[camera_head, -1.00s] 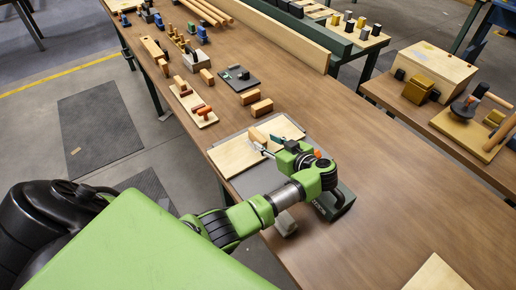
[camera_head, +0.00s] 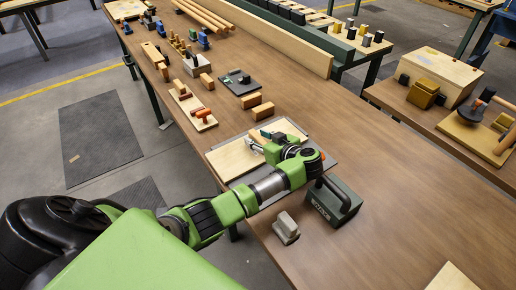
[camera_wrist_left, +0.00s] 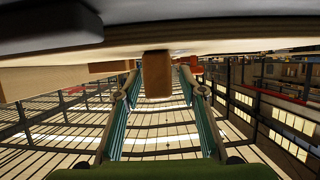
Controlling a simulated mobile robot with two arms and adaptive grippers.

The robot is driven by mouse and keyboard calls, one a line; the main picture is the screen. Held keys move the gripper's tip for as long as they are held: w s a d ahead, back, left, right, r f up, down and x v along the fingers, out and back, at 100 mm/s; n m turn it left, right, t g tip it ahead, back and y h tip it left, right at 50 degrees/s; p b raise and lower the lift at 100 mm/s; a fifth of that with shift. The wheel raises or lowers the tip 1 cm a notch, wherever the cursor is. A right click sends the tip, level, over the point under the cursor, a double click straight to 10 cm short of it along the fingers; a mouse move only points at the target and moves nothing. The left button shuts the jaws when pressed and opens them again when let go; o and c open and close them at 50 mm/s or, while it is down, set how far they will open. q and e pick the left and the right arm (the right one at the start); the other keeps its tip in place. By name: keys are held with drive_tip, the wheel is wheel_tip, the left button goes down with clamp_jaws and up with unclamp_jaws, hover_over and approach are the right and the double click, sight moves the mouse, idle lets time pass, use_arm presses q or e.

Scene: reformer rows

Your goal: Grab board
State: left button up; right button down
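A pale wooden board (camera_head: 230,160) lies on a thin grey mat (camera_head: 327,164) near the table's left edge. A small wooden block (camera_head: 257,136) stands up on it like a handle. My left gripper (camera_head: 258,141) reaches low over the board from the right, its fingertips at the block, and my arm covers part of the board. In the left wrist view, the two fingers (camera_wrist_left: 158,92) are spread with the block (camera_wrist_left: 157,74) between their tips and a gap on each side. My right gripper is not in view.
A dark green case (camera_head: 333,201) and a small grey block (camera_head: 286,228) stand in front of the mat. Wooden blocks (camera_head: 262,111), a dark plate (camera_head: 241,82) and a pegged board (camera_head: 194,108) lie beyond.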

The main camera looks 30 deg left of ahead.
use_arm(q)
clamp_jaws()
drive_tip(key=shift+w+r, duration=0.1)
drive_tip(key=shift+r, duration=0.05)
